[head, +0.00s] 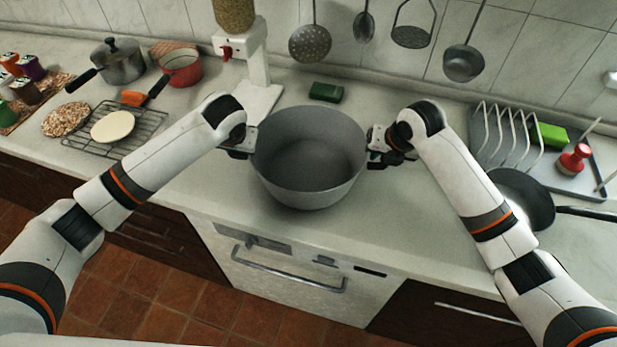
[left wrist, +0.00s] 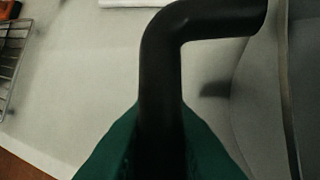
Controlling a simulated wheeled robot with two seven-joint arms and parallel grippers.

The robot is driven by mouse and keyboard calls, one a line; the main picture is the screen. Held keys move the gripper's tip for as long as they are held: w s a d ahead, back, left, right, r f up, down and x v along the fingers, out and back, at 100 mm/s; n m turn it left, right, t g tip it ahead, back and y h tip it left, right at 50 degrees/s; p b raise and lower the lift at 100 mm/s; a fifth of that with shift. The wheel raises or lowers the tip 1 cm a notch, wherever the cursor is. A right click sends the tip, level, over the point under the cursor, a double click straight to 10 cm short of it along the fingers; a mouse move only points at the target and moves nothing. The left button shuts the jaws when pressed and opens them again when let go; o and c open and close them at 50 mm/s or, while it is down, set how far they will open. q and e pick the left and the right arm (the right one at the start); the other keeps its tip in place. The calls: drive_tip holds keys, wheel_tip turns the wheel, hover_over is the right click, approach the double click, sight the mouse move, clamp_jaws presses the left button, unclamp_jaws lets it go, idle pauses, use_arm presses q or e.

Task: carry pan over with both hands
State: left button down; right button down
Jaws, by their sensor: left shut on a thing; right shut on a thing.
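A deep grey pan (head: 309,165) is at the middle of the counter in the head view, upright and looking empty inside. My left gripper (head: 246,145) is at its left side and shut on the pan's dark handle. In the left wrist view the handle (left wrist: 165,75) runs between the green fingers of the left gripper (left wrist: 160,140), with the pan's grey wall (left wrist: 265,90) at the right edge. My right gripper (head: 374,148) is at the pan's right side and shut on it; the handle there is mostly hidden. I cannot tell whether the pan's base touches the counter.
A grain dispenser (head: 250,60) and a green sponge (head: 326,92) stand behind the pan. A wire rack (head: 150,140) is to the left. A dish rack (head: 500,135) and a black frying pan (head: 522,195) are to the right. Utensils, including a ladle (head: 463,63), hang above.

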use_arm(q)
drive_tip(key=shift+a+f, duration=0.1)
drive_tip(key=shift+f, duration=0.25)
use_arm(e)
drive_tip(key=shift+w+d+f, duration=0.1)
drive_tip(key=shift+f, duration=0.3)
use_arm(q)
drive_tip(key=c, duration=1.4)
unclamp_jaws()
drive_tip(key=shift+r, duration=0.2)
use_arm(e)
drive_tip(key=c, duration=1.4)
unclamp_jaws()
drive_tip(key=shift+r, duration=0.2)
use_arm(q)
drive_tip(key=shift+o, duration=0.2)
use_arm(e)
drive_tip(key=shift+o, duration=0.2)
drive_tip(key=shift+r, duration=0.15)
use_arm(q)
drive_tip(key=v, duration=1.2)
use_arm(e)
drive_tip(key=v, duration=1.1)
drive_tip(key=shift+s+r, duration=0.3)
